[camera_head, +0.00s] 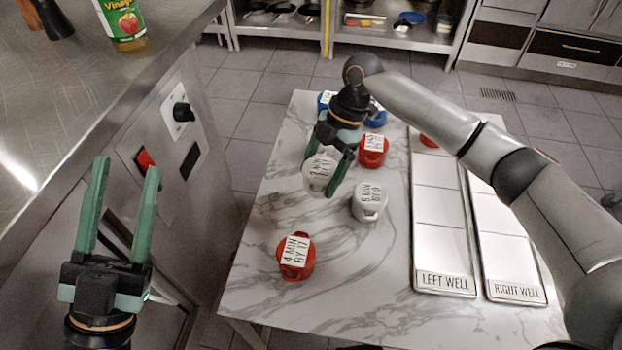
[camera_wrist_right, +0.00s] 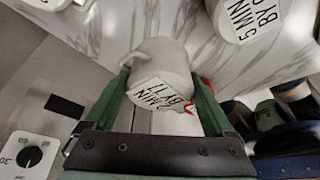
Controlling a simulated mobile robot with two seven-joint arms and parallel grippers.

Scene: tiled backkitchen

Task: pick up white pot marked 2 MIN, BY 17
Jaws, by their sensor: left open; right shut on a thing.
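The white pot marked 2 MIN, BY 17 (camera_head: 317,178) is between the green fingers of my right gripper (camera_head: 320,174), over the left part of the marble table. In the right wrist view the same pot (camera_wrist_right: 160,62) sits between both fingertips, its label facing the camera and its handle at the left finger. The right gripper is shut on it. I cannot tell for sure whether its base is clear of the table. My left gripper (camera_head: 127,168) is open and empty, beside the steel counter at the left, away from the pots.
Another white pot (camera_head: 369,207) stands close right of the held one. A red pot (camera_head: 296,262) is in front, another red pot (camera_head: 373,158) behind. Blue pots (camera_head: 376,118) stand at the back. The left well tray (camera_head: 440,245) and right well tray (camera_head: 503,250) lie at the right.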

